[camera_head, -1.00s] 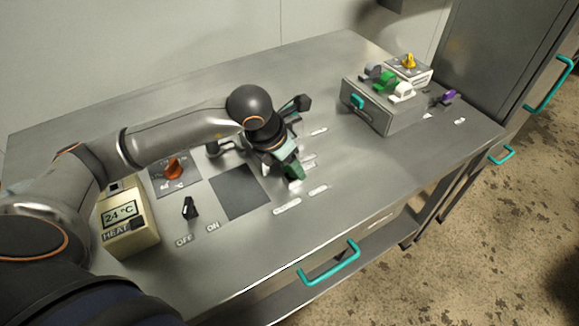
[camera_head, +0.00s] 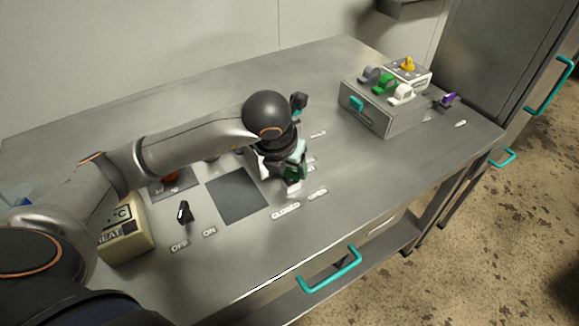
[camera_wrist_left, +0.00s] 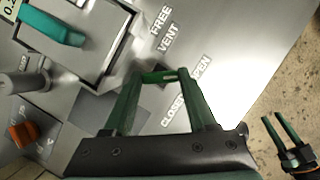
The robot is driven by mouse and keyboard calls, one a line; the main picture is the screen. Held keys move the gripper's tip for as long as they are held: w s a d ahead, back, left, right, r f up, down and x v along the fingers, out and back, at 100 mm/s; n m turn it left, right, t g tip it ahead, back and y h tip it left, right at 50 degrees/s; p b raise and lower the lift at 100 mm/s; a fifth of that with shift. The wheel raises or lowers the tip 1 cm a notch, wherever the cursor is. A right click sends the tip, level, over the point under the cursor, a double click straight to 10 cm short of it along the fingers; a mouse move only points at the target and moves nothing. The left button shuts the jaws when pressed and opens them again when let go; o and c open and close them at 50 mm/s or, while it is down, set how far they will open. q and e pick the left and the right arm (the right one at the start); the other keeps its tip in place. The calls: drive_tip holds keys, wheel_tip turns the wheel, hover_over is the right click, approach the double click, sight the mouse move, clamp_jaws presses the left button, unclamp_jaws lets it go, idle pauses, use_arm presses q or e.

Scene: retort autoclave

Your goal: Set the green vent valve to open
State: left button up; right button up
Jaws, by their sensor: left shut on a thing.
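The green vent valve (camera_wrist_left: 163,76) shows in the left wrist view as a green handle between my left fingertips. The left gripper (camera_wrist_left: 160,82) is shut on it. Labels reading CLOSED (camera_wrist_left: 172,108) and OPEN (camera_wrist_left: 203,69) lie beside it on the panel, with FREE VENT farther up. In the head view my left gripper (camera_head: 294,180) is low over the bench, above the CLOSED label (camera_head: 285,211), and hides most of the valve. The handle's exact angle is hard to tell. My right gripper (camera_wrist_left: 274,128) shows open and empty at the right edge of the wrist view.
A grey box (camera_head: 379,112) with grey, green and white knobs stands at the back right, near a yellow knob (camera_head: 408,65) and a purple one (camera_head: 447,99). A black switch (camera_head: 184,212) and a beige heater box (camera_head: 126,239) are at left. The front right bench is clear.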

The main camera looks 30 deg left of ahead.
use_arm(q)
drive_tip(key=o, duration=1.4)
drive_tip(key=shift+c, duration=0.2)
drive_tip(key=p+v, duration=0.1)
drive_tip(key=v, duration=1.1)
drive_tip(key=shift+s+r+p, duration=0.15)
drive_tip(key=shift+r+p, duration=0.1)
drive_tip(key=shift+p, duration=0.05)
